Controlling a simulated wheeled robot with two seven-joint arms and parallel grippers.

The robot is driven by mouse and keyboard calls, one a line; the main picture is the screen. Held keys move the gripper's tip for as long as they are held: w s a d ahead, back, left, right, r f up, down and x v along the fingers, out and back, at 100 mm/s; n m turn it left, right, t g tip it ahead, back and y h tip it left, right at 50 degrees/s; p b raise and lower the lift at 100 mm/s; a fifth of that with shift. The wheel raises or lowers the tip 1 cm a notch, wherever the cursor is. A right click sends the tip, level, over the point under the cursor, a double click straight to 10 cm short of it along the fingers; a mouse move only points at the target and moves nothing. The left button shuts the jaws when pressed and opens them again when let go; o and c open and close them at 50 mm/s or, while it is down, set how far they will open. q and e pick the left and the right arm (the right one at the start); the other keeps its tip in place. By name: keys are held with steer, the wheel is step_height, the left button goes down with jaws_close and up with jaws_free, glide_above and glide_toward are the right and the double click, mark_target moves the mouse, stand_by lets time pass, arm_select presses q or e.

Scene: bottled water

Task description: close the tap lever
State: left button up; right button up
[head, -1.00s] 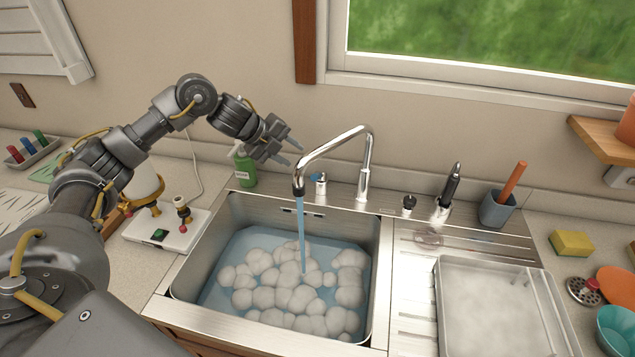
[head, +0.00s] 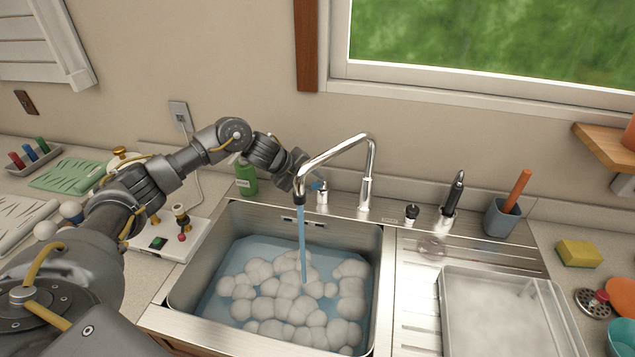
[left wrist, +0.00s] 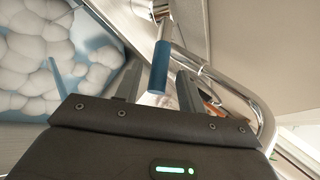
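The tap lever (head: 320,187) has a blue handle and a chrome base at the sink's back edge, left of the tap's post. In the left wrist view the blue handle (left wrist: 161,67) stands between the two fingers of my left gripper (left wrist: 158,84), with a gap visible on each side. The gripper is open. In the head view my left gripper (head: 306,181) is behind the spout, close to the lever, and partly hidden. The chrome tap (head: 366,170) arches over the basin and a blue water stream (head: 302,240) runs from it. My right gripper is out of view.
The sink (head: 230,220) holds blue water and white foam balls (head: 300,290). A green bottle (head: 246,177) stands behind my left forearm. A black knob (head: 411,212), a dark sprayer (head: 453,195) and a grey cup (head: 500,218) stand to the right.

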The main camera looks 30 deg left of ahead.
arm_select(q)
steer(key=shift+p+x, duration=0.3)
steer(key=shift+x, duration=1.35)
jaws_close()
